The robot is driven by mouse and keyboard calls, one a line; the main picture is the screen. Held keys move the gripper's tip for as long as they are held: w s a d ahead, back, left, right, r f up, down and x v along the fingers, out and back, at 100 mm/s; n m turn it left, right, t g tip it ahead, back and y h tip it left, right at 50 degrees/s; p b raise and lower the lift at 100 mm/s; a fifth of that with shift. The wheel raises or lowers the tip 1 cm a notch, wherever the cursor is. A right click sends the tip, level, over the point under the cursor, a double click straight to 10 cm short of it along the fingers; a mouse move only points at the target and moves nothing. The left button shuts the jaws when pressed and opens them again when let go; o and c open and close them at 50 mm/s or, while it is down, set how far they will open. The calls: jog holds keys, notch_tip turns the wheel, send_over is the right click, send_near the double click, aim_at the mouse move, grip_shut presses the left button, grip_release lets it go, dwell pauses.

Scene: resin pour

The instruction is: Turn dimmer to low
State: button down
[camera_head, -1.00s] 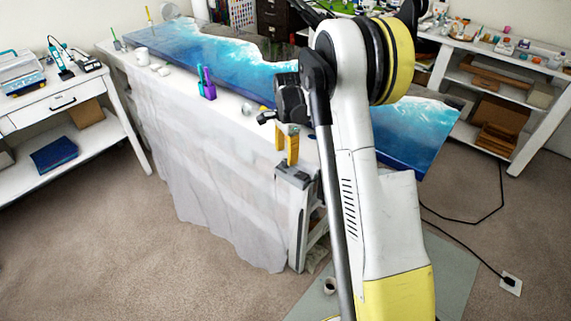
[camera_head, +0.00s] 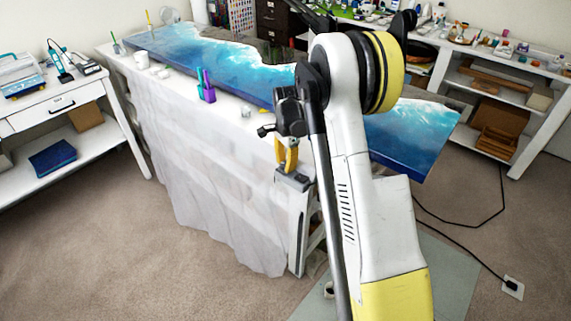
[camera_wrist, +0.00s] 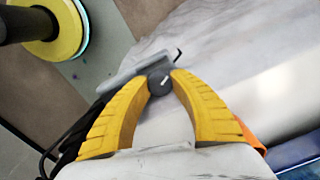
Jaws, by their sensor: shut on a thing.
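The dimmer knob (camera_wrist: 160,83) is a small dark round knob with a white pointer mark, at the centre of the wrist view. It sits by a grey plate or bracket. My gripper (camera_wrist: 160,76) has two curved yellow fingers, and they are shut on the knob from both sides. In the head view my gripper (camera_head: 287,165) reaches down at the near corner of the draped table, on top of a grey stand. The knob itself is hidden there by the fingers.
A table with a white drape (camera_head: 215,170) bears a blue resin slab (camera_head: 220,70). A purple and teal holder (camera_head: 206,90) stands at its edge. Black cables (camera_head: 470,222) lie on the carpet at right. Shelves (camera_head: 505,110) stand at the right.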

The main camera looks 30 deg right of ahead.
jog(key=shift+n, duration=1.2)
jog(key=c, duration=1.1)
grip_release()
jog(key=shift+o, duration=0.2)
notch_tip(320, 180, up, 12)
jog(key=shift+s, duration=0.2)
jog(key=shift+d, duration=0.1)
